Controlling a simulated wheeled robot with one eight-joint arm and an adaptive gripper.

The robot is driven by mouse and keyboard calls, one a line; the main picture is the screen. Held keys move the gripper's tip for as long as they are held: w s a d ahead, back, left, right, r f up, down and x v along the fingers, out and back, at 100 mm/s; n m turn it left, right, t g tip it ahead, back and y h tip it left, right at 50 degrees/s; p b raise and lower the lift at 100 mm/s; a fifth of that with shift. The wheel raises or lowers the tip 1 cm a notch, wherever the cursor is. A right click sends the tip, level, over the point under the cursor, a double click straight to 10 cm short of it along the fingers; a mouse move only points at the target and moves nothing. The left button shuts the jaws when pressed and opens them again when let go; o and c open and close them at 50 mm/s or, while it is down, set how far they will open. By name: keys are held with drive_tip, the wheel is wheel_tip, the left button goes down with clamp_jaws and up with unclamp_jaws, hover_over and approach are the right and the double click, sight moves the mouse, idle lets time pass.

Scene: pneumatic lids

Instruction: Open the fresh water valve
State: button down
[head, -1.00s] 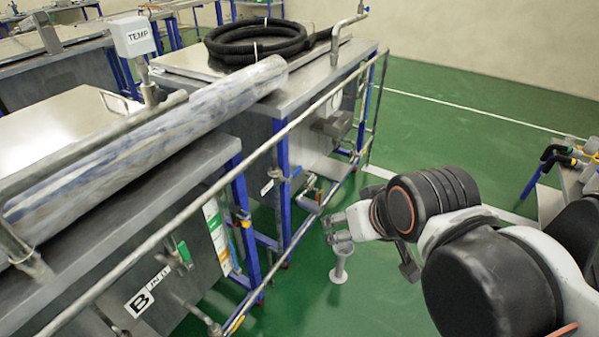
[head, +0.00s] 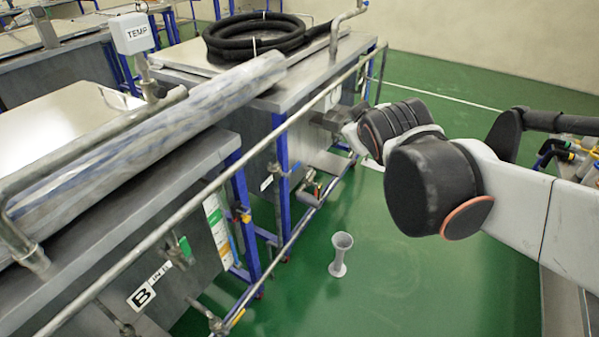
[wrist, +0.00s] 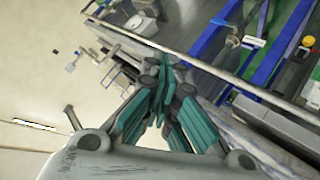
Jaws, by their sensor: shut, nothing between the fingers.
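Several small valves and fittings show on the tanks' sides, but I cannot tell which is the fresh water valve. One fitting with a yellow-orange part (head: 243,214) is by the blue frame in the head view. Another small valve (head: 307,184) is on the rear tank's lower side, below a dark grey fitting (head: 326,118). My gripper (wrist: 163,78) shows in the wrist view with its teal-padded fingers shut and empty. In the head view my wrist is beside the rear tank's right end, at the railing, and the fingers are mostly hidden or too small to tell.
A metal railing (head: 205,193) runs along the tanks' front. A coiled black hose (head: 257,38) lies on the rear tank, and a long wrapped tube (head: 140,130) lies over the near one. A grey funnel-shaped stand (head: 341,255) is on the open green floor.

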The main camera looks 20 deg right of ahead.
drive_tip(key=w+d+r+n+t+y+p, duration=0.1)
drive_tip(key=w+r+n+t, duration=0.15)
drive_tip(key=w+n, duration=0.45)
drive_tip(key=w+d+r+n+t+y, duration=0.1)
drive_tip(key=w+d+n+t+y, duration=0.15)
drive_tip(key=w+n, duration=0.5)
drive_tip(key=w+d+r+n+t+p, duration=0.1)
drive_tip(key=w+n+t, duration=0.3)
drive_tip(key=w, duration=0.6)
drive_tip(key=s+f+n+g+y, duration=0.1)
drive_tip(key=f+n+g+y, duration=0.2)
drive_tip(key=f+n, duration=0.4)
drive_tip(key=s+a+f+n+g+y+p, duration=0.1)
drive_tip(key=f+n, duration=0.7)
drive_tip(key=f, duration=1.1)
drive_tip(key=s+f+n+g+y, duration=0.3)
drive_tip(key=f+n+g+y, duration=0.2)
drive_tip(key=f, duration=0.9)
drive_tip(key=shift+a+n+g+p, duration=0.3)
drive_tip(key=shift+n+g, duration=0.3)
drive_tip(key=shift+n, duration=0.65)
